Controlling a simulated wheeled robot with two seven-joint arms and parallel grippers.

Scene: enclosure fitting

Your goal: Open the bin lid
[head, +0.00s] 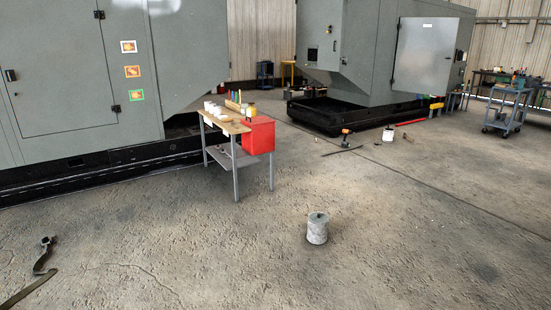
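A small pale grey cylindrical container (317,232) stands upright on the open concrete floor, right of centre in the head view. Its top looks grey with a small dark spot on it. A red box (258,138) sits at the right end of the workbench; its top looks closed. I cannot tell which of these is the bin. Neither of my grippers shows in this view.
The workbench (228,127) holds several small items. Large grey enclosures (60,75) stand behind. A strap (35,280) lies at lower left. A white bucket (388,135) and a blue cart (507,110) stand farther right. The foreground floor is mostly clear.

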